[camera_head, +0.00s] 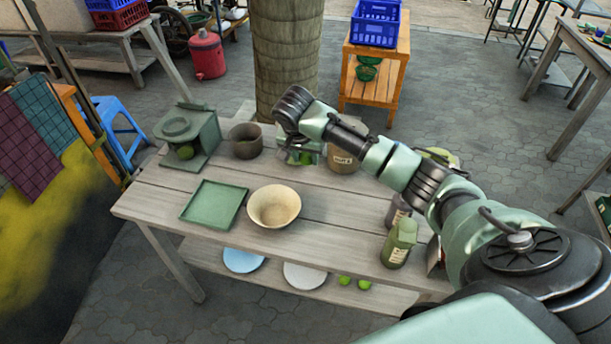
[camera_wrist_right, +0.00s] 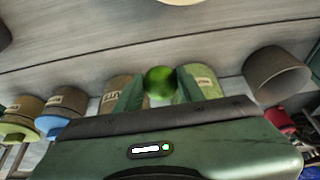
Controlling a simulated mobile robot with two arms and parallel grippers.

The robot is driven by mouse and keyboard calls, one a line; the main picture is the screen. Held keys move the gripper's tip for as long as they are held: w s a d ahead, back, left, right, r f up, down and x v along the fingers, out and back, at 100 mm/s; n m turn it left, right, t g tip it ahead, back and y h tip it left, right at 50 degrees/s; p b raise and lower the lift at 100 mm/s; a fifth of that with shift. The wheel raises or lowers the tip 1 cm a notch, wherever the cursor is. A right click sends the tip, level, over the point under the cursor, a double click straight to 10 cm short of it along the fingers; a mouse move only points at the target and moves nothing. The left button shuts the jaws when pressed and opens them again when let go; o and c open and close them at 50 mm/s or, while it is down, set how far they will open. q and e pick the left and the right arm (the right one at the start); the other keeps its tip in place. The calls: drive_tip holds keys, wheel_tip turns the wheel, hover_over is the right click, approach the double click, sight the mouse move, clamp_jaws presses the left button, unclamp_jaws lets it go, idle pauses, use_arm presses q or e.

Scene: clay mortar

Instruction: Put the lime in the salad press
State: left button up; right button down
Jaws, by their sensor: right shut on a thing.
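My right gripper (camera_head: 302,157) is over the far side of the wooden table. In the right wrist view its two green fingers (camera_wrist_right: 160,88) are shut on a bright green lime (camera_wrist_right: 160,80). What looks like the salad press (camera_head: 189,130), a dull green stand with a round top ring, is at the table's far left corner. A small green round thing (camera_head: 185,152) shows inside its opening. My gripper is to the right of the press, apart from it, with a brown pot between them. My left gripper is out of view.
A dark brown pot (camera_head: 245,141) stands just right of the press. A green square tray (camera_head: 213,204) and a cream bowl (camera_head: 274,210) are in front. Labelled jars (camera_head: 344,158) and a green bottle (camera_head: 399,244) stand to the right. The near left tabletop is clear.

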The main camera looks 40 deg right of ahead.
wheel_tip(320, 180, down, 8)
idle(0.4)
drive_tip(key=shift+f, duration=0.15)
drive_tip(key=c, duration=0.9)
unclamp_jaws()
